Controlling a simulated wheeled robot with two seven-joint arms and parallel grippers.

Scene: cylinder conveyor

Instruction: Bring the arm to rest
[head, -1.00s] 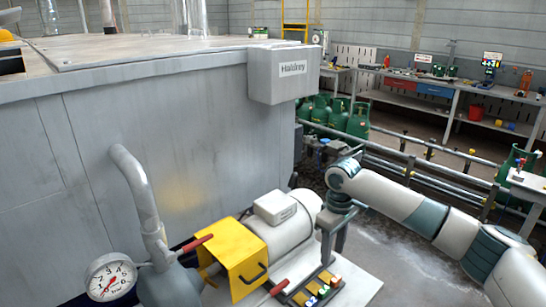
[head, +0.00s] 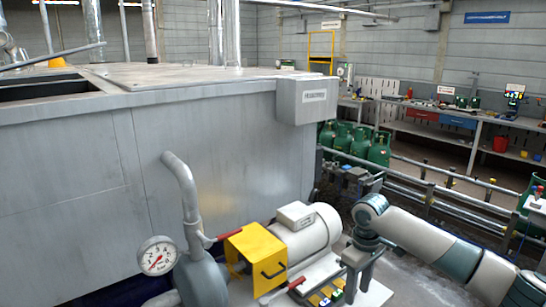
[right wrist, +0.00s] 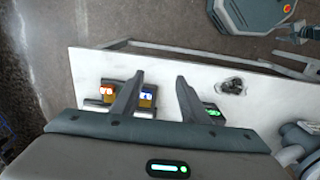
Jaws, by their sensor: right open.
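My right arm (head: 430,238) comes in from the right in the head view. Its gripper (head: 358,291) points down beside the white motor and over the right end of a white plate. In the right wrist view the two fingers (right wrist: 159,76) stand well apart with nothing held between them. Small orange and blue lit parts (right wrist: 128,93) show by the left finger, and a green-lit part (right wrist: 213,112) by the right one. I cannot tell the gripper's height above the plate. My left gripper is in neither view.
A yellow guard (head: 256,252), a white motor (head: 318,232) and a pressure gauge (head: 157,256) stand left of the gripper. A large grey tank (head: 90,180) fills the left. Metal rails (head: 455,200) run behind the arm. Green gas cylinders (head: 378,150) stand beyond.

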